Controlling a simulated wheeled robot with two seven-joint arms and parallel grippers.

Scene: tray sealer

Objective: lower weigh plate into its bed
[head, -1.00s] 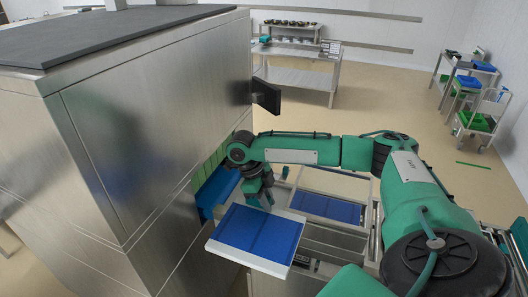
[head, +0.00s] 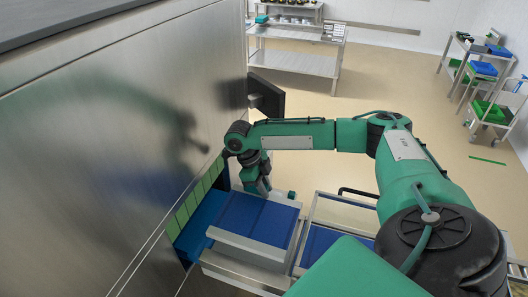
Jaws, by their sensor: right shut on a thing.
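The weigh plate (head: 258,222), a blue flat top with a pale front rim, lies roughly level between two other blue belt surfaces. My right gripper (head: 262,190) is shut on its far part, with the arm reaching in from the right. The fingertips are small and partly hidden by the wrist. A steel housing (head: 245,272), which seems to belong to the bed, shows below the plate's front edge. The plate hides the bed's inside, so I cannot tell whether it is seated or just above. My left gripper is not in view.
The large steel machine (head: 130,150) fills the left, with green strips (head: 190,208) over its opening and a blue belt (head: 203,228) beside the plate. Another framed blue belt (head: 322,240) lies to the right. A dark panel (head: 266,96) juts from the machine.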

